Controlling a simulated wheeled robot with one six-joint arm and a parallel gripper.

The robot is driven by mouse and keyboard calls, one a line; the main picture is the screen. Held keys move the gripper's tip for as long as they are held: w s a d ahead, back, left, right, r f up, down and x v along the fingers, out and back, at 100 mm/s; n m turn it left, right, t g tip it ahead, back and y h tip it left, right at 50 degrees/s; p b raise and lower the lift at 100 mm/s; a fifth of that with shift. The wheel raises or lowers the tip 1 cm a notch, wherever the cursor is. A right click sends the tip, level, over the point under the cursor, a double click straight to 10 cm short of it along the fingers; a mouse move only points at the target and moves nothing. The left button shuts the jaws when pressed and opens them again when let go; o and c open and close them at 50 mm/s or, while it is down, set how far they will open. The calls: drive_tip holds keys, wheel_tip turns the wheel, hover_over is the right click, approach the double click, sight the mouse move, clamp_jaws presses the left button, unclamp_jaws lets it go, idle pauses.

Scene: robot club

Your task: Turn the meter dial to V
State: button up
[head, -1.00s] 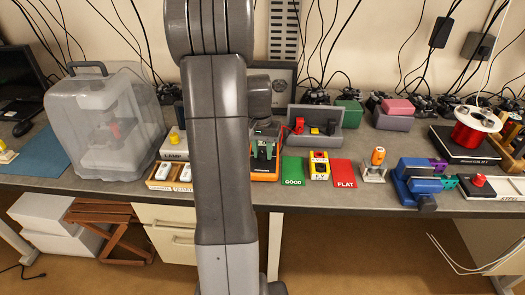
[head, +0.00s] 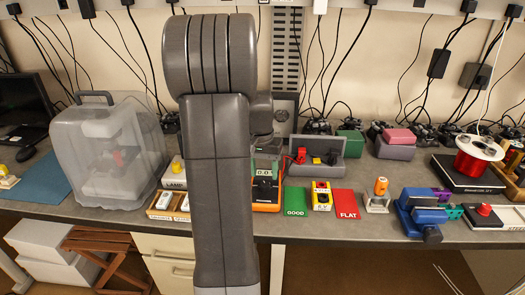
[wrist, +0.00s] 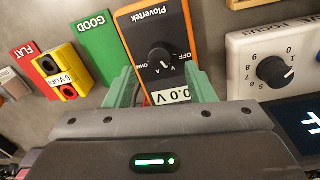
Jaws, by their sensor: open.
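The orange meter (head: 266,206) stands on the bench just right of my arm in the head view. In the wrist view the meter (wrist: 125,22) fills the top middle. Its black round dial (wrist: 162,57) has small OFF, V and ohm marks around it, and its pale mark seems to lie toward the V. The meter display (wrist: 172,95) reads 0.0 V. My gripper (wrist: 162,82) is open, its green fingers apart near the display end of the meter, with nothing between them on the dial.
A green GOOD card (head: 295,203), a yellow battery block (head: 321,196) and a red FLAT card (head: 346,205) lie right of the meter. A white box with a black knob (wrist: 275,72) lies on the meter's other side. A grey bin (head: 318,162) stands behind.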

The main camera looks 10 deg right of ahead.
sight(265, 184)
wheel_tip(265, 184, up, 10)
drive_tip(key=shift+a+f, duration=0.2)
drive_tip(key=shift+a, duration=0.1)
drive_tip(key=shift+w, duration=0.1)
drive_tip(key=f, duration=1.4)
drive_tip(key=shift+s+d, duration=0.2)
drive_tip(key=shift+d, duration=0.2)
drive_tip(key=shift+r, duration=0.1)
